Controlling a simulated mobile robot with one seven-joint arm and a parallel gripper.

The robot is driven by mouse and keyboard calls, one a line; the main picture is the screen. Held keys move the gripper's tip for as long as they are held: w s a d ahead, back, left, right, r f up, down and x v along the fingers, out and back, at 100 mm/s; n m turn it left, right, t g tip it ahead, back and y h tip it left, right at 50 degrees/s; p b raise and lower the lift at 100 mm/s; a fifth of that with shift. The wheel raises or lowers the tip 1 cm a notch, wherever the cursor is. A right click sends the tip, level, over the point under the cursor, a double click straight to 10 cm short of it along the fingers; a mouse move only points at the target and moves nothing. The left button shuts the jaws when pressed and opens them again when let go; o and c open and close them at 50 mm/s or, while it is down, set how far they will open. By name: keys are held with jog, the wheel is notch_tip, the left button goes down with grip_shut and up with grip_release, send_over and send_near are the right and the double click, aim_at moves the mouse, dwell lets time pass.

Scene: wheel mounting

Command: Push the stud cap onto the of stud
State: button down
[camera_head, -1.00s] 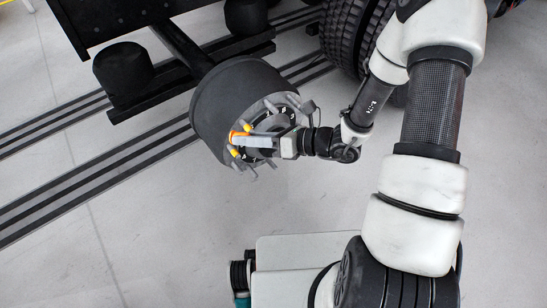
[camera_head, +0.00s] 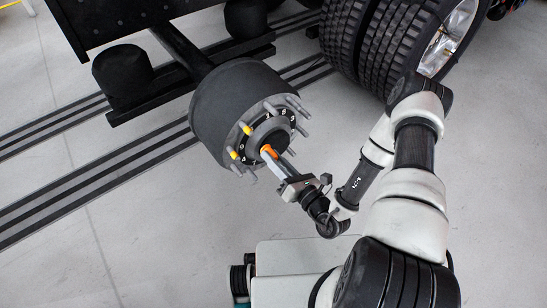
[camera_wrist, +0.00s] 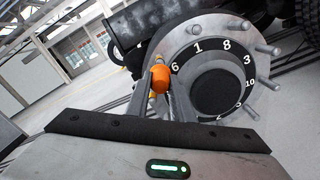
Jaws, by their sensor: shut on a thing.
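The dark wheel hub (camera_head: 235,100) has a pale flange with several bare studs around a numbered ring. Two yellow caps sit on its left-hand studs, an upper one (camera_head: 247,129) and a lower one (camera_head: 234,155). My gripper (camera_head: 272,156) is shut on an orange stud cap (camera_head: 267,150), held in front of the hub's lower middle. In the wrist view the orange cap (camera_wrist: 160,78) is between my fingertips, beside the number 6 on the flange (camera_wrist: 258,70). It partly hides a yellow cap behind it. I see no clear contact between the orange cap and a stud.
Large black tyres (camera_head: 375,45) stand at upper right, close to my arm. A dark axle (camera_head: 183,48) and frame lie behind the hub. Dark striped rails (camera_head: 90,190) run across the pale floor. The floor below left of the hub is clear.

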jog(key=shift+x, duration=2.85)
jog(key=shift+w+a, duration=0.2)
jog(key=shift+w, duration=0.05)
jog(key=shift+b+x, duration=0.3)
jog(key=shift+x, duration=1.95)
jog(key=shift+w+a, duration=0.1)
jog(key=c, duration=1.5)
grip_release()
jog(key=shift+o, duration=0.2)
jog(key=p+v, duration=0.2)
jog(key=v, duration=1.5)
